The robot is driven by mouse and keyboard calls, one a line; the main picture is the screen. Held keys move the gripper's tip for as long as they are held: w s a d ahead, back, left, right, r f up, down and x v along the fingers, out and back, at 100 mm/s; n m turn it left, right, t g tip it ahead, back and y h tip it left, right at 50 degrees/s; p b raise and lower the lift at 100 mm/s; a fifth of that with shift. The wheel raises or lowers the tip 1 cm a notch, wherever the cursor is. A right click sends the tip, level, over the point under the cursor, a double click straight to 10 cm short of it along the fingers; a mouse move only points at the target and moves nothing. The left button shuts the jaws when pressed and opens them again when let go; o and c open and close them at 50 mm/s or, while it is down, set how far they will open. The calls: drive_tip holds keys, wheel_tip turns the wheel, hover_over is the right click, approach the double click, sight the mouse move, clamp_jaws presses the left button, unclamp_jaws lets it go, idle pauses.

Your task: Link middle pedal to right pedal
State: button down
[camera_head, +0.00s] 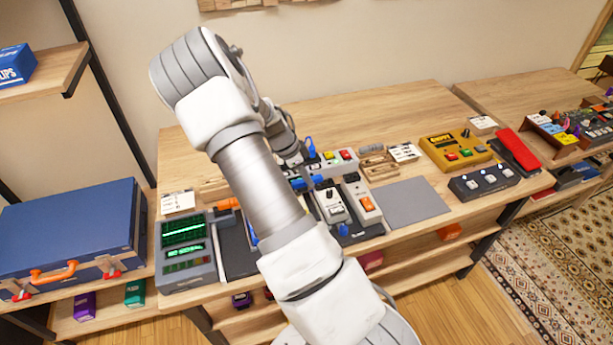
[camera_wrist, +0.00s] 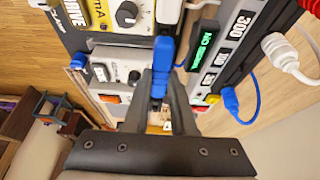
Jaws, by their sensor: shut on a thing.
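My gripper (camera_wrist: 161,88) is shut on a blue cable plug (camera_wrist: 163,58), which stands between the fingers in the wrist view. A pale pedal with a dark knob (camera_wrist: 124,70) lies just left of the plug. In the head view, a pale pedal with a knob (camera_head: 332,207) and a pedal with an orange switch (camera_head: 367,203) sit side by side on a dark board. My arm hides part of this board. I cannot tell whether the held plug touches a socket.
A grey box with green screens (camera_head: 186,249) stands left of the board. A yellow unit (camera_head: 455,150), a black switch unit (camera_head: 483,182) and a grey mat (camera_head: 411,202) lie to the right. A second blue plug (camera_wrist: 230,100) and a white plug (camera_wrist: 285,55) are at right in the wrist view.

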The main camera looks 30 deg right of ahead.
drive_tip(key=shift+f+b, duration=0.5)
drive_tip(key=shift+b, duration=0.1)
idle(1.0)
drive_tip(key=shift+c, duration=1.3)
unclamp_jaws()
drive_tip(key=shift+r, duration=0.15)
drive_tip(key=shift+r+p, duration=2.1)
drive_tip(key=shift+r, duration=1.3)
